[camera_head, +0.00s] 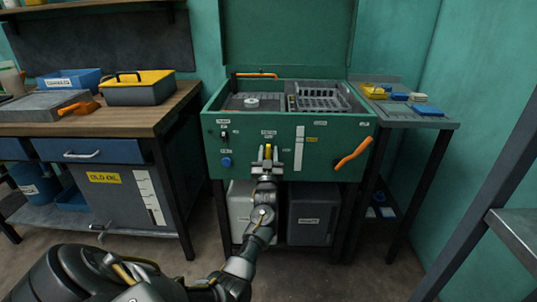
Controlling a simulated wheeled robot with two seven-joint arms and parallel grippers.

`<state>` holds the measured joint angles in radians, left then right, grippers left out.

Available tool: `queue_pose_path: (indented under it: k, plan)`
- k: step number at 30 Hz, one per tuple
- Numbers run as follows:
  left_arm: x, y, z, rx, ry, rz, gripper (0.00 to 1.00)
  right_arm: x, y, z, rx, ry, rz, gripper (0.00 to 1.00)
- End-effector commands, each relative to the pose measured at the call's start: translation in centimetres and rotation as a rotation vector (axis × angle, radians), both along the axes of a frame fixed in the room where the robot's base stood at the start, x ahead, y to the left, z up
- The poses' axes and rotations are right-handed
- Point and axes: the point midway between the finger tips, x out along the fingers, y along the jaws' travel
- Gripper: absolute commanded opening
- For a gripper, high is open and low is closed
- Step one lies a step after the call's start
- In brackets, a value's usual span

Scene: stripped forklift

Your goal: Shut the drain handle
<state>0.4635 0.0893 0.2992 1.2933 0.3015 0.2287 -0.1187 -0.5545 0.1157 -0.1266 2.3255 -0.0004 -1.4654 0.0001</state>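An orange lever handle (353,153), which I take to be the drain handle, is on the right of the front panel of a green wash cabinet (320,165). It slants from lower left to upper right. Small white labels are near it, too small to read. My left gripper (268,152) is in front of the middle of the panel, left of the handle and apart from it. Its fingers point at the panel beside a small labelled control that they partly hide. I cannot tell how far apart they are. My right gripper is not in view.
The cabinet's lid (287,40) stands open above a basin with a rack (320,98). A wooden workbench (110,120) with a yellow-topped toolbox (140,88) is on the left. A side table (430,122) with small blue boxes adjoins the right. The front-panel space around the handle looks clear.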

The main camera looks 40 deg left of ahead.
Motion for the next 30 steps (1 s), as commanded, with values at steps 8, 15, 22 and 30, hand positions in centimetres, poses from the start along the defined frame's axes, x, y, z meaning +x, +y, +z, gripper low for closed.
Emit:
queue_pose_path:
  k: [8,15,22,30]
  plan:
    - [0.12,0.09,0.09,0.000,0.000,0.000,0.36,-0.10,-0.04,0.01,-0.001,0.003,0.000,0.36]
    - [0.10,0.07,0.07,0.000,0.000,0.000,0.09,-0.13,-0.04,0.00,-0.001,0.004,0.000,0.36]
    - [0.08,0.08,0.01,-0.021,-0.016,0.000,0.09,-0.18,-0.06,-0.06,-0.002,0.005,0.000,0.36]
    - [-0.01,0.18,-0.11,-0.139,-0.105,-0.001,0.09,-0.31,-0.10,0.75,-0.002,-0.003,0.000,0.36]
